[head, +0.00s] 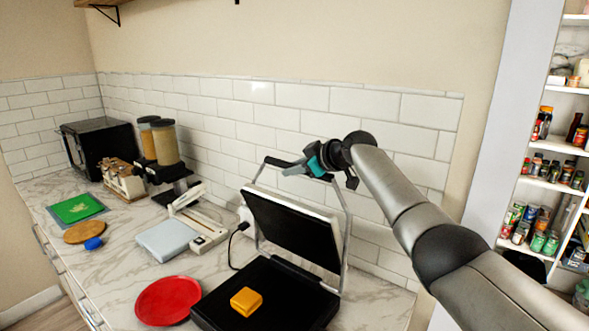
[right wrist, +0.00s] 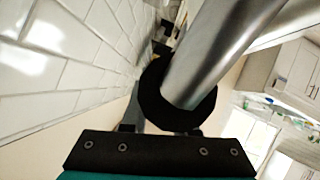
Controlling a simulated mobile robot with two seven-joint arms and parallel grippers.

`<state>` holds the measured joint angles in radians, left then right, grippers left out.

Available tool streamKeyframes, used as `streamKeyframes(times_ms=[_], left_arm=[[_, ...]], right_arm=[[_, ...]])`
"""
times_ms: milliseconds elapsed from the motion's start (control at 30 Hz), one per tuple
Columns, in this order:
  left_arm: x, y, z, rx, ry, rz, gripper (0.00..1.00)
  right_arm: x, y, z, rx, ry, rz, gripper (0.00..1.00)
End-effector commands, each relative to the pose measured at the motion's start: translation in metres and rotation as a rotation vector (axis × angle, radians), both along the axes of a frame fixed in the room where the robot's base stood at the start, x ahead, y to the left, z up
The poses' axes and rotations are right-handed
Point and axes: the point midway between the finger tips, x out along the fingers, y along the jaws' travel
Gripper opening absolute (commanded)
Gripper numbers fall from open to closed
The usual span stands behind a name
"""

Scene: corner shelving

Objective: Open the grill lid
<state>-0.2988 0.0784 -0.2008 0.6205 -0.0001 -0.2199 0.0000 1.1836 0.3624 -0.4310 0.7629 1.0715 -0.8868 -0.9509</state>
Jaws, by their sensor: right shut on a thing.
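The grill (head: 278,296) stands on the counter with its lid (head: 292,226) raised and leaning back, its dark inner plate facing forward. A silver frame rises along both sides of the lid to a black handle (head: 273,161) at the top. My right gripper (head: 297,169) is shut on this handle, above the lid. In the right wrist view a dark finger pad (right wrist: 160,154) fills the bottom, and a silver tube with a black collar lies just beyond it; I cannot tell what the tube belongs to. My left gripper is not in view.
A yellow block (head: 246,301) sits on the lower grill plate. A red plate (head: 168,300) and a kitchen scale (head: 168,239) stand to the left. Dispensers (head: 163,143) and a black microwave (head: 98,141) stand further back. A tiled wall (head: 300,110) is close behind the grill.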

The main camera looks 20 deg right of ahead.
Motion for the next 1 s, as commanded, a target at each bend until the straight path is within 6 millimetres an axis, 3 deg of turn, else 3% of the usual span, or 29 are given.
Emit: streamKeyframes(times_ms=[233,267,500,1000], left_arm=[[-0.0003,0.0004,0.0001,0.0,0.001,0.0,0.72],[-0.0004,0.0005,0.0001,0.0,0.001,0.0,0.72],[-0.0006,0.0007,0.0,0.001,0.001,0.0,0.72],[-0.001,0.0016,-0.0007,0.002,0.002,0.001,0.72]], right_arm=[[-0.0001,-0.0005,-0.0009,-0.003,0.001,0.0,0.0],[-0.0001,-0.0004,-0.001,-0.003,0.001,0.0,0.29],[-0.0001,-0.0003,-0.0009,-0.002,0.001,0.0,0.56],[-0.0068,-0.0048,0.0038,-0.001,-0.001,0.0,0.57]])
